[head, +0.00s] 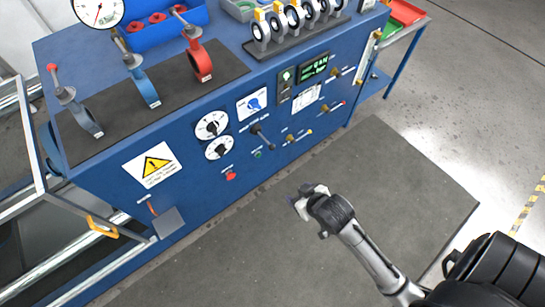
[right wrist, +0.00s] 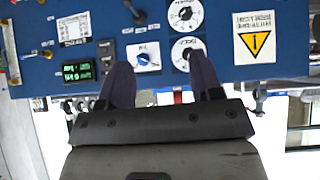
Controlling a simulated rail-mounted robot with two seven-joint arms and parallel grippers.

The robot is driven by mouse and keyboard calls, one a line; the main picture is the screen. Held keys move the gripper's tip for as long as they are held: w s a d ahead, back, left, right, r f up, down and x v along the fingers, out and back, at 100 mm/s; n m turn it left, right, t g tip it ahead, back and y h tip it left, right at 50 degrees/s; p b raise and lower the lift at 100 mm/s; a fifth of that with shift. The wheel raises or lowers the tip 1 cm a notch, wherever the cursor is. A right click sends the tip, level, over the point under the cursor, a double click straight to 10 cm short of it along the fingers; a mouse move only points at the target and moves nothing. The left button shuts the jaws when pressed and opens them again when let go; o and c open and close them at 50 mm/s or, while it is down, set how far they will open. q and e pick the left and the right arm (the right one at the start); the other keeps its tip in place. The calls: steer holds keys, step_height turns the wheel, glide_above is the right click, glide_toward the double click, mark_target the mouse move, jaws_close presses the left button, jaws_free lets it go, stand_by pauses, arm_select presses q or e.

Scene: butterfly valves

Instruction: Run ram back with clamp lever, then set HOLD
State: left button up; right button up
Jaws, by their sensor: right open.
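The blue bench's front panel carries a black-handled lever (head: 262,136), which may be the clamp lever; its label is too small to read. It also shows at the top edge of the right wrist view (right wrist: 136,12). A blue selector knob on a white plate (head: 252,103) sits above it and shows in the right wrist view (right wrist: 147,59); I cannot read a HOLD mark. My right gripper (head: 305,198) is open and empty in front of the panel, apart from it. Its fingers (right wrist: 163,75) point toward the panel in the right wrist view. The ram is not identifiable. My left gripper is not in view.
Two white dials (head: 212,125), a red button (head: 231,175), a green-lit display (head: 312,67) and several small valve levers share the panel. Red and blue valve parts stand on the bench's dark mat (head: 110,108). A grey floor mat (head: 390,190) lies clear in front.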

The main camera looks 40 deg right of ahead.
steer(key=w+d+f+m+t+h+b, duration=0.1)
steer(key=w+d+f+t+b, duration=0.1)
steer(key=w+f+b, duration=0.45)
steer(key=w+d+f+m+t+b, duration=0.1)
steer(key=w+d+f+t+b, duration=0.15)
steer(key=f+b, duration=0.6)
steer(key=m+t+h+b, duration=0.2)
steer(key=m+t+b, duration=0.15)
steer(key=b, duration=1.45)
glide_toward(272, 146)
steer(key=shift+n+t, duration=0.4)
steer(key=shift+n, duration=0.05)
steer(key=w+b, duration=0.1)
steer(key=w, duration=0.2)
steer(key=w+d+f+b, duration=0.1)
steer(key=w+b, duration=0.1)
steer(key=w+d+f+b, duration=0.1)
steer(key=w, duration=0.2)
steer(key=shift+w+f, duration=0.1)
steer(key=shift+w, duration=0.2)
steer(key=shift+b+x, duration=0.5)
steer(key=shift+x, duration=0.4)
steer(key=shift+c, duration=0.4)
jaws_close()
